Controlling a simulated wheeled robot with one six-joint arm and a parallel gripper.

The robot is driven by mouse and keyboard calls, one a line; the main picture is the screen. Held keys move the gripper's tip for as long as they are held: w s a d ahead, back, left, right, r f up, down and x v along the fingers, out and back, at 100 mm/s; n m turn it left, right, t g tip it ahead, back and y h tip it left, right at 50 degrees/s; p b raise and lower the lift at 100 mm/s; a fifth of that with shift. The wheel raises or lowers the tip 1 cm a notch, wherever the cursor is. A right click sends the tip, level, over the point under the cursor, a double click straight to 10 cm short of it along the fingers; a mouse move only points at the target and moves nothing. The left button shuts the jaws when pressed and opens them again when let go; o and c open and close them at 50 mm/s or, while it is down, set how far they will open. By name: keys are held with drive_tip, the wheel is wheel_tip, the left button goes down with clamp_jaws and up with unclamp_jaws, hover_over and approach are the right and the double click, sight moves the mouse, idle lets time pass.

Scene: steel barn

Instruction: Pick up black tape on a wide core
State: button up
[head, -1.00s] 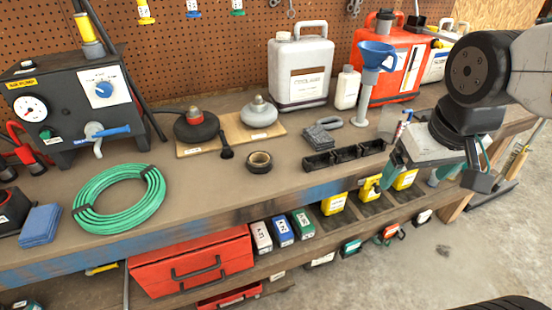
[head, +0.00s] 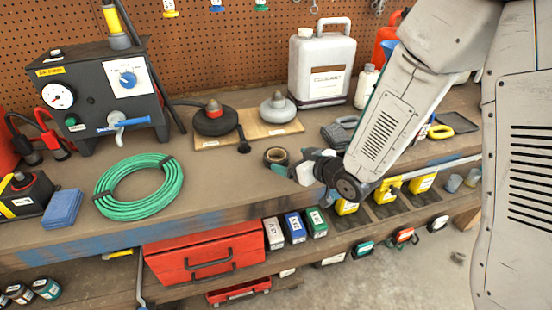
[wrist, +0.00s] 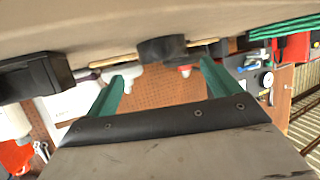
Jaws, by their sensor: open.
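The black tape on a wide core (head: 276,156) lies flat on the bench, left of the middle, in front of the wooden board. In the wrist view, which is upside down, the tape (wrist: 162,49) shows as a dark roll beyond and between the two green fingers. My gripper (head: 291,164) is open and empty, low over the bench just right of the tape. In the wrist view my gripper (wrist: 164,72) points toward the roll. I cannot tell the exact gap to it.
A coiled green hose (head: 139,186) lies to the left. The bench's front edge is close below.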

sight(271, 155)
drive_tip(key=x, duration=0.7)
drive_tip(key=shift+a+f, duration=0.1)
drive_tip(key=shift+a, duration=0.2)
drive_tip(key=c, duration=1.1)
